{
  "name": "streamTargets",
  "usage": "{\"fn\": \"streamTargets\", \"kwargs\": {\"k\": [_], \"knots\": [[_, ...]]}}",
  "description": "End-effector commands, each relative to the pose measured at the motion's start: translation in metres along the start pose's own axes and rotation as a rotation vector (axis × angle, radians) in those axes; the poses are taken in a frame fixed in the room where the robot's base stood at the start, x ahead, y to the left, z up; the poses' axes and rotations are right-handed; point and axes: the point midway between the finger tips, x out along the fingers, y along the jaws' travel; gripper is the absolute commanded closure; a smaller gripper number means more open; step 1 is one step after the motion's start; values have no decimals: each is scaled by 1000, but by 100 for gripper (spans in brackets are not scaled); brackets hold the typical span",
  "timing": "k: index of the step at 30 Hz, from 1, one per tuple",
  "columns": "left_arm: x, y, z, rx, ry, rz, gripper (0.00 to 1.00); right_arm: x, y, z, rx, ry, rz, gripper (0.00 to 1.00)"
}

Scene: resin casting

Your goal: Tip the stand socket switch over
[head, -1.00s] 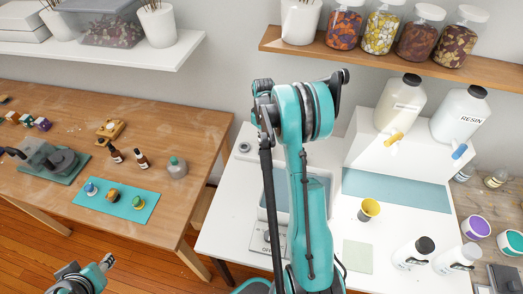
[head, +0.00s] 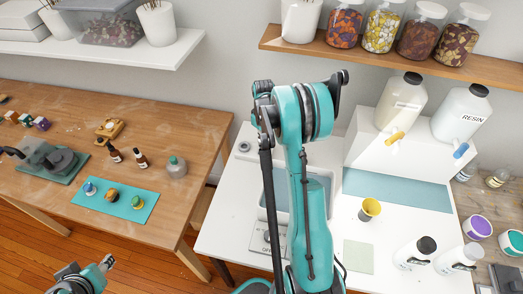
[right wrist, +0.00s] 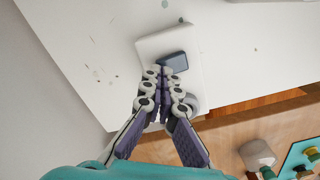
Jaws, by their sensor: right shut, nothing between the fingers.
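In the right wrist view, a white socket block (right wrist: 191,44) carries a dark blue-grey rocker switch (right wrist: 174,62). My right gripper (right wrist: 164,72) is shut and empty, its fingertips at the near edge of the switch. I cannot tell whether they touch or press it, or which way the rocker is tilted. The fingers cover part of the block's near side. In the head view my raised right arm stands in front of the area, and I make out neither the switch nor the right gripper. Only part of my left arm shows at lower left.
A round grey piece (right wrist: 190,101) sits beside the right fingers. A wooden bench (head: 200,125) stands left, with a teal mat (head: 139,212) and small bottles.

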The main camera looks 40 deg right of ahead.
Motion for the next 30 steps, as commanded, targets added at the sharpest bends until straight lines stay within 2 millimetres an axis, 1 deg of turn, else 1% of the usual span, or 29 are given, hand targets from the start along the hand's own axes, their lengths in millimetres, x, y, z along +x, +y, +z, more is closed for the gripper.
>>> {"fn": "streamTargets", "kwargs": {"k": [23, 27, 30], "knots": [[8, 0, 6, 0, 0, 0, 60, 12, 0, 0, 0, 0, 0, 100], [7, 0, 5, 0, 0, 0, 60, 11, 0, 0, 0, 0, 0, 100], [4, 0, 3, 0, 0, 0, 60, 6, 0, 0, 0, 0, 0, 100]]}}
